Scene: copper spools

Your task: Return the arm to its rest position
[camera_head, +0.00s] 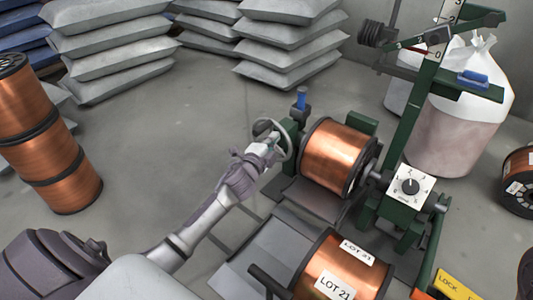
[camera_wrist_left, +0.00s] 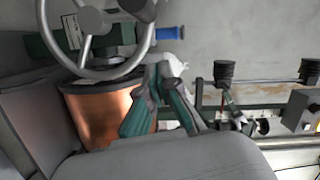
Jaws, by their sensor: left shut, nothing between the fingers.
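My left arm (camera_head: 205,220) reaches in from the lower left of the head view. Its left gripper (camera_head: 265,147) is close to the grey handwheel (camera_head: 288,140) of the green spool stand. In the left wrist view the gripper (camera_wrist_left: 163,72) is shut with nothing between its fingers. The handwheel (camera_wrist_left: 148,48) shows at upper left there; I cannot tell whether the fingers touch it. A copper spool (camera_head: 335,150) sits in the stand just right of the wheel, and it also shows behind the fingers in the wrist view (camera_wrist_left: 95,112). My right gripper is not in view.
A spool labelled LOT 21 (camera_head: 355,275) lies in front of the stand. A dial (camera_head: 410,187) and green post (camera_head: 415,100) are to the right. Stacked copper spools (camera_head: 40,140) stand at left, grey sacks (camera_head: 110,45) behind. Open floor (camera_head: 170,130) lies left of the arm.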

